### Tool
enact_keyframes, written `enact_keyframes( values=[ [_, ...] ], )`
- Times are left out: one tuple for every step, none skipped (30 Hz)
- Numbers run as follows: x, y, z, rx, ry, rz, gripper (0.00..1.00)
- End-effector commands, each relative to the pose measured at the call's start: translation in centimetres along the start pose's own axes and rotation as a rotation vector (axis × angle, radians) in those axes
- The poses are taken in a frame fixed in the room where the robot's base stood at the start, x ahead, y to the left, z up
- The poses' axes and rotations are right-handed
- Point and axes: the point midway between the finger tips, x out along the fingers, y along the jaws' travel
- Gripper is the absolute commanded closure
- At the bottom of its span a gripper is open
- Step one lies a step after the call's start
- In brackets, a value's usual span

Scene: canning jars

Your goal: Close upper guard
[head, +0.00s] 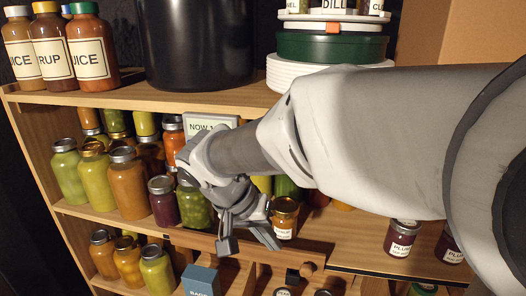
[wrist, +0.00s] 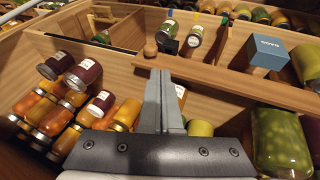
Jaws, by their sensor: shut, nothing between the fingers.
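A wooden guard bar (head: 292,257) with a round knob (head: 307,269) at its right end runs along the front of the middle shelf in the head view. In the wrist view the guard bar (wrist: 235,80) slants from the knob (wrist: 150,49) at its left end toward the lower right. My gripper (head: 250,241) is at the bar, in front of the middle-shelf jars. In the wrist view my gripper (wrist: 161,73) has its fingers together and empty, with the tips over the bar close to the knob. I cannot tell whether they touch. My arm hides part of the shelf.
Green, orange and dark jars (head: 127,185) stand on the middle shelf behind the bar. Plum jars (head: 402,238) stand at the right. A blue box (head: 200,281) stands below the bar and shows in the wrist view (wrist: 268,50).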

Motion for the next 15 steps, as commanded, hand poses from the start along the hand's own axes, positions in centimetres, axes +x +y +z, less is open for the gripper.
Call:
enact_keyframes(
  values=[
    [-0.4, -1.2, -0.2, 0.001, 0.009, 0.021, 1.00],
    [-0.5, -1.8, -0.3, 0.010, 0.017, 0.031, 1.00],
    [-0.6, -2.5, -0.4, 0.019, 0.027, 0.043, 1.00],
    [-0.7, -2.9, -0.4, 0.026, 0.033, 0.051, 1.00],
    [-0.7, -3.3, -0.5, 0.033, 0.039, 0.057, 1.00],
    [-0.7, -3.8, -0.5, 0.039, 0.046, 0.064, 1.00],
    [-0.8, -4.0, -0.5, 0.043, 0.051, 0.067, 1.00],
    [-0.8, -4.2, -0.6, 0.048, 0.054, 0.069, 1.00],
    [-0.7, -4.4, -0.6, 0.051, 0.056, 0.073, 1.00],
    [-0.6, -4.5, -0.6, 0.053, 0.058, 0.074, 1.00],
    [-0.5, -4.5, -0.6, 0.054, 0.059, 0.075, 1.00],
    [-0.2, -4.5, -0.6, 0.056, 0.060, 0.076, 1.00],
    [0.1, -4.4, -0.6, 0.056, 0.060, 0.077, 1.00],
    [0.5, -4.4, -0.6, 0.056, 0.059, 0.078, 1.00],
    [1.0, -4.3, -0.7, 0.056, 0.058, 0.078, 1.00]
  ],
)
